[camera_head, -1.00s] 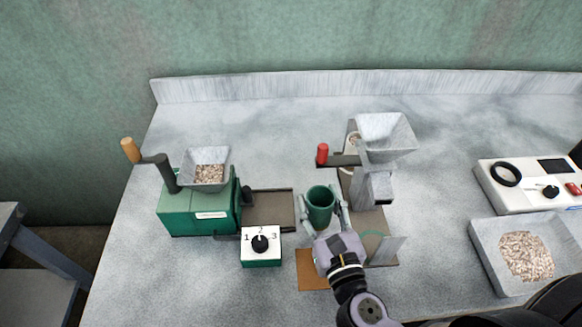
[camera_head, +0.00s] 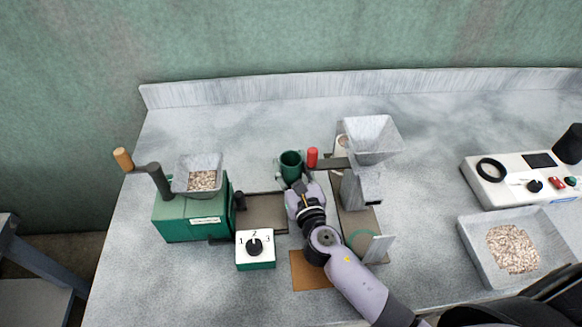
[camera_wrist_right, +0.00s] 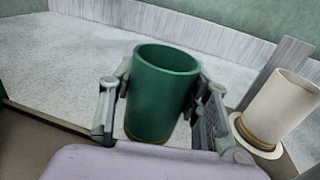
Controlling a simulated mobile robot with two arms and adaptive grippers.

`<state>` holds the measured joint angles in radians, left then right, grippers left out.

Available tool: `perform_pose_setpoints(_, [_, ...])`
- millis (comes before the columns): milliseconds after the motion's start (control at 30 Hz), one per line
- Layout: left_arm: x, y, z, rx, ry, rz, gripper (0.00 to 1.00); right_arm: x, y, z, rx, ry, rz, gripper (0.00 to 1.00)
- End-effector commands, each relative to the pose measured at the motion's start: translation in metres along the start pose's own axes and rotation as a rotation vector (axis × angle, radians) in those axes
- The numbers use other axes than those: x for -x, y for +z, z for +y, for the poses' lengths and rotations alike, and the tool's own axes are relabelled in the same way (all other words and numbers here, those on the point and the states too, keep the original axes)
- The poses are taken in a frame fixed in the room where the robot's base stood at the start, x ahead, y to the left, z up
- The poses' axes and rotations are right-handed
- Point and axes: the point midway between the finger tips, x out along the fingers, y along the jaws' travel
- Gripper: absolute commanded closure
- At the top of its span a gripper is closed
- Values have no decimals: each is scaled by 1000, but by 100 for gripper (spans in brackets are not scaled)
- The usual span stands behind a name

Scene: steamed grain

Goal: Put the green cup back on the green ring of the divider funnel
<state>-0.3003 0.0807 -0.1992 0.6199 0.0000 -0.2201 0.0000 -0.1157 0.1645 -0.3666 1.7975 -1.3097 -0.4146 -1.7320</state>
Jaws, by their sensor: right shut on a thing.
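The green cup (camera_head: 291,163) is upright in my right gripper (camera_head: 292,180), which is shut on its sides. In the right wrist view the cup (camera_wrist_right: 162,92) sits between the two fingers, with a thin yellowish line at its bottom edge. It is held left of the divider funnel (camera_head: 372,138), close to the red knob (camera_head: 312,157). The green ring (camera_head: 364,239) shows at the front of the divider's base, beside an upright grey plate; it is empty. My left gripper is not in view.
A cream cup (camera_wrist_right: 281,107) stands on a ring at the right of the wrist view. A green mill (camera_head: 190,215) and a dial box (camera_head: 255,250) stand left. A grain tray (camera_head: 470,250) and a white device (camera_head: 510,190) are right. The back of the counter is clear.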

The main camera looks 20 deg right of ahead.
Motion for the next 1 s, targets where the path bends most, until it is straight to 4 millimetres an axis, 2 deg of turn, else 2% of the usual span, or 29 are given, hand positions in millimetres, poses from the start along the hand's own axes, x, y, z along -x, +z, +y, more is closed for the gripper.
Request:
perform_pose_setpoints(333, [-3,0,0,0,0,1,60,0,-4,0,0,0,-1,100])
perform_pose_setpoints(367, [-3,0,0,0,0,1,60,0,-3,0,0,0,-1,55])
perform_pose_setpoints(600, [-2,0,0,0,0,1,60,0,-2,0,0,0,-1,40])
perform_pose_setpoints(667, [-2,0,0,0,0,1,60,0,-2,0,0,0,-1,36])
perform_pose_setpoints(1000, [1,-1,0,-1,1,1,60,0,2,0,0,0,-1,36])
